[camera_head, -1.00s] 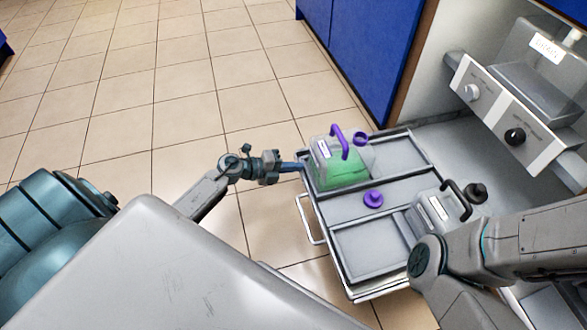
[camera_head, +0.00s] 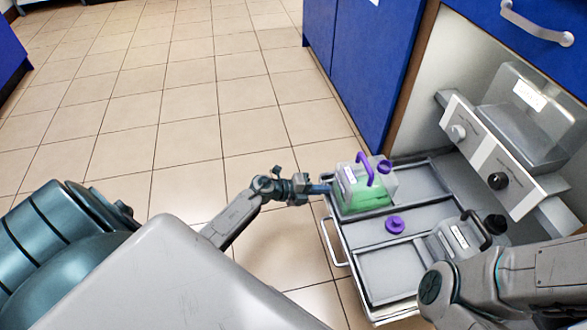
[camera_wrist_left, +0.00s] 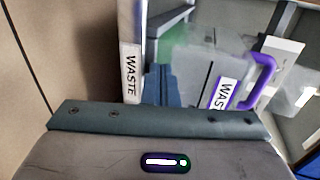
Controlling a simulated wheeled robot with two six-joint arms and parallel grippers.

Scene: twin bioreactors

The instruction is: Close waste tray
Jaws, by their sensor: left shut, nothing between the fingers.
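The waste tray (camera_head: 386,238) is a grey pulled-out drawer with a front handle (camera_head: 334,243), partly out of the opening under the blue cabinets. A jug (camera_head: 362,192) with green liquid and a purple handle stands in its far compartment. My left gripper (camera_head: 326,188) is shut at the tray's front edge beside this jug; exact contact cannot be told. In the left wrist view, the tray's front (camera_wrist_left: 131,70) and the jug (camera_wrist_left: 205,70) carry WASTE labels, with the bluish fingers (camera_wrist_left: 165,82) near them. My right arm shows at the lower right; its gripper is out of view.
A second jug (camera_head: 457,238) with a black cap and handle stands in the near part of the tray. A purple cap (camera_head: 395,225) lies between. A control unit with knobs (camera_head: 498,181) stands behind. Blue cabinets (camera_head: 365,60) flank the opening. Tiled floor at left is clear.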

